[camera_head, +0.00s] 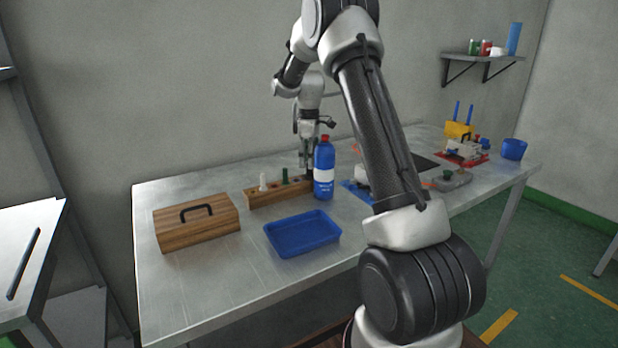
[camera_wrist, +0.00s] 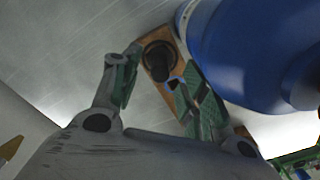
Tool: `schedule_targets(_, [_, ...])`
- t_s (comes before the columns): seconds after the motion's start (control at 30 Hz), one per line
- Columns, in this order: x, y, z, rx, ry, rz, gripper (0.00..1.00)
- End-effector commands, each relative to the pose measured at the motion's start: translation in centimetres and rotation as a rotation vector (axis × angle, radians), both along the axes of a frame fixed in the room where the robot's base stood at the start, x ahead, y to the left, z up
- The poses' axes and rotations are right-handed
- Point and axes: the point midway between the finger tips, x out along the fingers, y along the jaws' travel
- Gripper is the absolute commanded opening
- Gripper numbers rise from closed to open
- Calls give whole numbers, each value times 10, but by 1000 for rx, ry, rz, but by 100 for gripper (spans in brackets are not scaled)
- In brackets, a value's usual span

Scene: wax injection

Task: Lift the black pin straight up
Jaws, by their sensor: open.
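The black pin (camera_wrist: 157,62) stands in the end of the wooden rack (camera_wrist: 182,88) in the wrist view. My gripper (camera_wrist: 160,80) is open, with one green-padded finger on each side of the pin; I cannot tell whether either pad touches it. In the head view my gripper (camera_head: 307,160) points down over the right end of the wooden rack (camera_head: 262,198), close to the left of the blue bottle (camera_head: 324,172). The black pin is hard to make out there. A white pin (camera_head: 263,182) and a green pin (camera_head: 285,176) stand farther left in the rack.
The blue bottle (camera_wrist: 250,50) is very close to my right-hand finger in the wrist view. A blue tray (camera_head: 275,248) lies in front of the rack, and a wooden box (camera_head: 175,231) stands left. Equipment stands at the table's right. Bare table lies at the front left.

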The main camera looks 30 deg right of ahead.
Motion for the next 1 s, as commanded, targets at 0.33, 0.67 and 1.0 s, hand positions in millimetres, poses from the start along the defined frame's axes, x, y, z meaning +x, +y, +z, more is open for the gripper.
schedule_targets(0.33, [0,0,1,0,0,0,9])
schedule_targets(0.67, [0,0,1,-1,-1,0,0])
schedule_targets(1.0, [1,0,29,-1,-5,0,0])
